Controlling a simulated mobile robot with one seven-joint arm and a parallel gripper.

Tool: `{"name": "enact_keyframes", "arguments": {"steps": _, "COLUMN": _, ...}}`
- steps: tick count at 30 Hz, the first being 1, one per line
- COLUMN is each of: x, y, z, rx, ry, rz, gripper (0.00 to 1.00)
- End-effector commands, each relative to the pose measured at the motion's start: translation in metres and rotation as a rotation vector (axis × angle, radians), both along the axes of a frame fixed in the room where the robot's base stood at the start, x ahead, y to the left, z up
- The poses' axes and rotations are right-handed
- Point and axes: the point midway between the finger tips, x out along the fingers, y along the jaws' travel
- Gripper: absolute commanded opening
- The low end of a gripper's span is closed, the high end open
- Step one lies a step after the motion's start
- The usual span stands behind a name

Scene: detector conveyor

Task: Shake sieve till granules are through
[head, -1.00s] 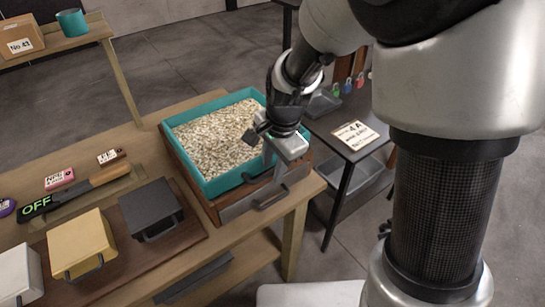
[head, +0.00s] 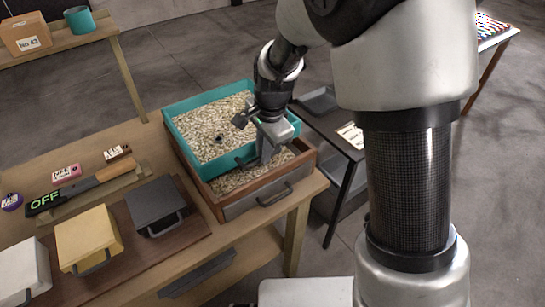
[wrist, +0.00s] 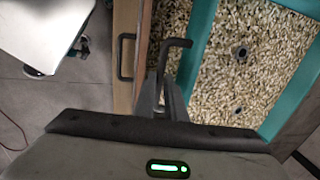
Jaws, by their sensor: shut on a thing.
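The sieve (head: 177,143) is a teal rectangular frame with beige granules (head: 210,122) lying in it. A small dark piece (head: 219,138) shows among them. The sieve sits over a wooden tray (head: 213,206), set toward its far side. Granules (head: 237,180) also lie in the uncovered front strip of the tray.
The tray has a front handle (head: 274,195). To the left are a dark box (head: 152,202), a yellow box (head: 86,237) and a green "OFF" display (head: 43,203). A dark side table (head: 335,130) stands close on the right. Open floor lies beyond.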

Motion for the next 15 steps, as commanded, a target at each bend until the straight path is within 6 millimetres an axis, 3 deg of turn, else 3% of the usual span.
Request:
{"name": "enact_keyframes", "arguments": {"steps": 9, "x": 0.0058, "y": 0.0039, "z": 0.0012, "rx": 0.005, "ry": -0.010, "rz": 0.000, "gripper": 0.00}}
{"name": "enact_keyframes", "arguments": {"steps": 10, "x": 0.0060, "y": 0.0040, "z": 0.0013, "rx": 0.005, "ry": -0.011, "rz": 0.000, "gripper": 0.16}}
{"name": "enact_keyframes", "arguments": {"steps": 12, "x": 0.0060, "y": 0.0039, "z": 0.0013, "rx": 0.004, "ry": -0.012, "rz": -0.001, "gripper": 0.28}}
{"name": "enact_keyframes", "arguments": {"steps": 15, "x": 0.0052, "y": 0.0034, "z": 0.0009, "rx": 0.004, "ry": -0.009, "rz": 0.000, "gripper": 0.29}}
